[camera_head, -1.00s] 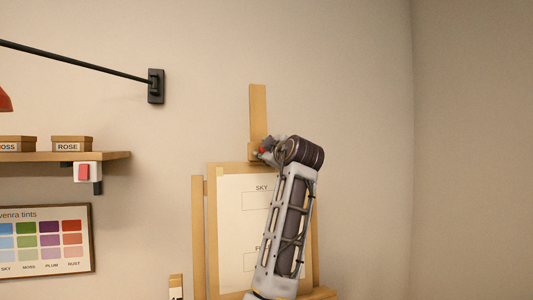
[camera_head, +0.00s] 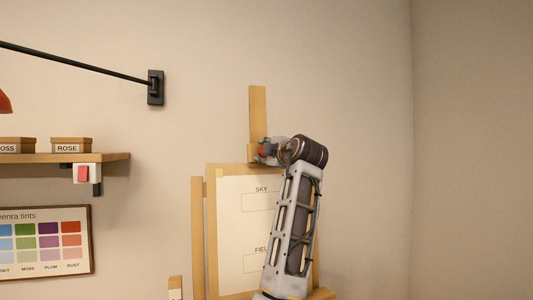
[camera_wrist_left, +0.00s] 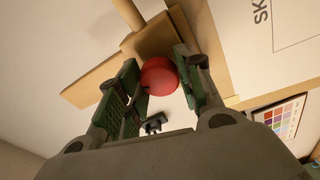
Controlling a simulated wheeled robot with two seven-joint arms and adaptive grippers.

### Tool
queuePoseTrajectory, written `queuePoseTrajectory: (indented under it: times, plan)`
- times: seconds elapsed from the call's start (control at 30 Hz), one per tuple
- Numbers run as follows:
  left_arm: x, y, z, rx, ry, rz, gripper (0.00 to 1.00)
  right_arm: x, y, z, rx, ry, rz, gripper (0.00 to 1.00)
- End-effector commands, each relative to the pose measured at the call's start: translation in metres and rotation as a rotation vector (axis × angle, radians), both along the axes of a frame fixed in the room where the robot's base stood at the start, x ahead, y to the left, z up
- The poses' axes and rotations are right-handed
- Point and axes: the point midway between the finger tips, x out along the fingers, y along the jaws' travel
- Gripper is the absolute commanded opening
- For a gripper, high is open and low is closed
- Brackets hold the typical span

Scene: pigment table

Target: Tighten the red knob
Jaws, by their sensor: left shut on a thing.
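The red knob (camera_head: 262,152) is on the easel's upper clamp, at the foot of the wooden mast (camera_head: 258,115). In the left wrist view the round red knob (camera_wrist_left: 158,78) sits between the two green-padded fingers of my left gripper (camera_wrist_left: 160,88). In the head view my left gripper (camera_head: 268,151) is at the knob, closed on it, with the wrist to its right. The wrist and fingers partly hide the knob there. My right gripper is in neither view.
The easel's board (camera_head: 230,225) carries a sheet marked SKY, partly behind my left arm. A shelf (camera_head: 112,156) with boxes and a red switch (camera_head: 83,173) is at the left, above a tint chart (camera_head: 88,278). The wall to the right is clear.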

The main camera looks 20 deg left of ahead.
Motion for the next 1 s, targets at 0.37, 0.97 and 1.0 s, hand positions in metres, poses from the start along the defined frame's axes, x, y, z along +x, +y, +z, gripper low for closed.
queuePoseTrajectory:
  times: [0.37, 0.97, 1.0]
  plan:
    - [0.0, 0.0, 0.001, 0.001, -0.001, 0.001, 0.58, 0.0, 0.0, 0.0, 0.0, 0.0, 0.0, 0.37]
    - [-0.014, -0.012, -0.001, 0.001, 0.0, -0.001, 0.58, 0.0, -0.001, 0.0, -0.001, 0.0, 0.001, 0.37]
    - [-0.018, -0.015, -0.001, 0.001, 0.0, -0.001, 0.58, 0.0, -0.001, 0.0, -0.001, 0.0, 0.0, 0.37]
